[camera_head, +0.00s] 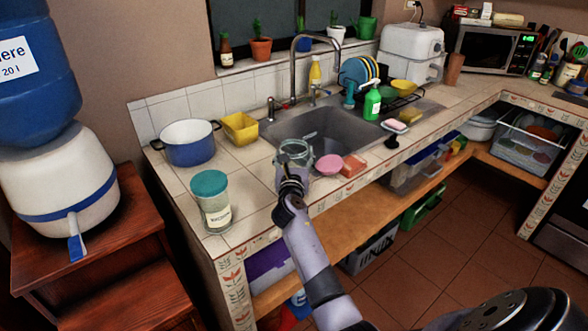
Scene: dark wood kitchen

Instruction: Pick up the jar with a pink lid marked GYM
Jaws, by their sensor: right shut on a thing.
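I see no pink lid on this jar and no readable GYM mark. A round pink object (329,165) is just right of the jar; I cannot tell whether it is a lid. My left gripper is not in view.
A teal-lidded jar with a label (211,202) stands at the counter's left front. A blue pot (188,143) and a yellow container (240,128) are behind it. An orange-red block (354,165) lies right of the pink object. The sink (335,130) is behind.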

